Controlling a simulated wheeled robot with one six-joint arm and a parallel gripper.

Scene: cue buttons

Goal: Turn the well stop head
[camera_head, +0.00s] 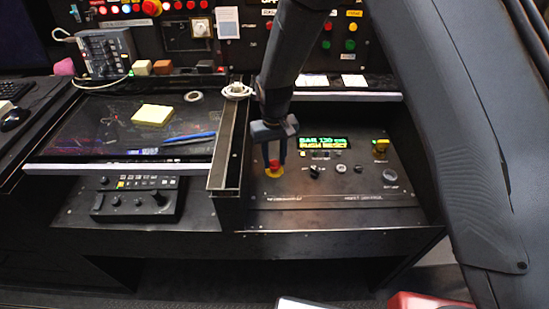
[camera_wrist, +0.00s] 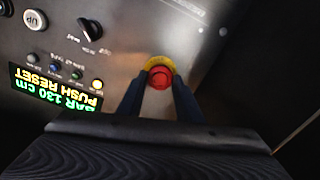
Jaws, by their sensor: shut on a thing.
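The well stop head (camera_head: 274,163) is a red mushroom button on a yellow collar, at the left of the sloped control panel. The red head also shows in the wrist view (camera_wrist: 160,78), with the yellow collar (camera_wrist: 157,61) behind it. My gripper (camera_head: 275,160) points down at it from above, and its two dark blue fingers (camera_wrist: 159,86) are shut on the red head, one on each side. The finger tips hide the sides of the head. I cannot tell how far the head is turned.
A lit display (camera_head: 324,145) reads "BAR 130 cm" and "PUSH RESET" in the wrist view. A raised metal divider (camera_head: 226,150) stands close left of my gripper.

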